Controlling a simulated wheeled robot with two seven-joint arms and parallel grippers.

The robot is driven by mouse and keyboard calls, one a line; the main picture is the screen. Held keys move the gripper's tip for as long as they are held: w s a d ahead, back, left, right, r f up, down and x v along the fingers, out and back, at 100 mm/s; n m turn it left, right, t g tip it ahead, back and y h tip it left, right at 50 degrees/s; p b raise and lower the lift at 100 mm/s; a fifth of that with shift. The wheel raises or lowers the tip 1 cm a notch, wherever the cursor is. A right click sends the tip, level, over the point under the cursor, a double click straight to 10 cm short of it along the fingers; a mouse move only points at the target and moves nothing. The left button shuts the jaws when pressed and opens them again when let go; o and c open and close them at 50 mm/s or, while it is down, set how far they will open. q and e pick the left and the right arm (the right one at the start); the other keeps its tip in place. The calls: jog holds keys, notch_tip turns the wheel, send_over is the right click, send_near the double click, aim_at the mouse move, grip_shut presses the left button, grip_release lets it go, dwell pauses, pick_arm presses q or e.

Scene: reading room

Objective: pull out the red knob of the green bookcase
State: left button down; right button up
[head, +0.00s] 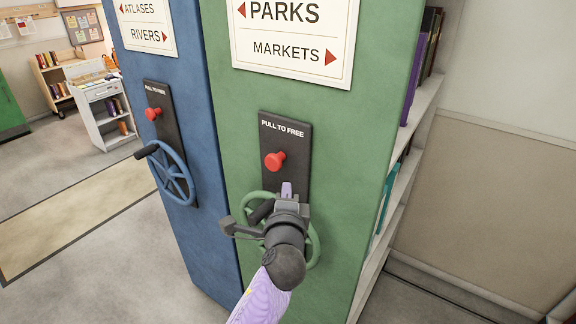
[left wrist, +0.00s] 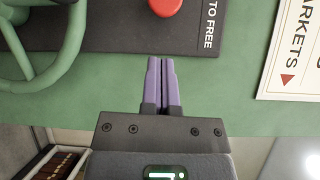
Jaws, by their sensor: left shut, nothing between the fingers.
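The green bookcase (head: 236,130) has a black "PULL TO FREE" plate (head: 297,135) with a red knob (head: 274,161) on it. A green handwheel (head: 314,243) sits below the knob, partly hidden by my arm. My left gripper (head: 287,190) is shut and empty, just below the knob in the head view and apart from it. In the left wrist view its purple fingertips (left wrist: 160,62) are together near the plate's edge. The red knob (left wrist: 165,5) is cut off at that view's top edge. My right gripper is not in view.
A blue bookcase (head: 180,230) with its own red knob (head: 153,114) and blue handwheel (head: 172,174) stands close at the left. Shelves of books (head: 425,70) are on the green bookcase's right side. A white cart (head: 102,115) stands far left, with open floor before it.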

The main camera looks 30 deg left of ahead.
aim_at(287, 159)
pick_arm(q)
jog(key=b+x, duration=0.1)
jog(key=x, duration=0.8)
jog(key=shift+w, duration=0.1)
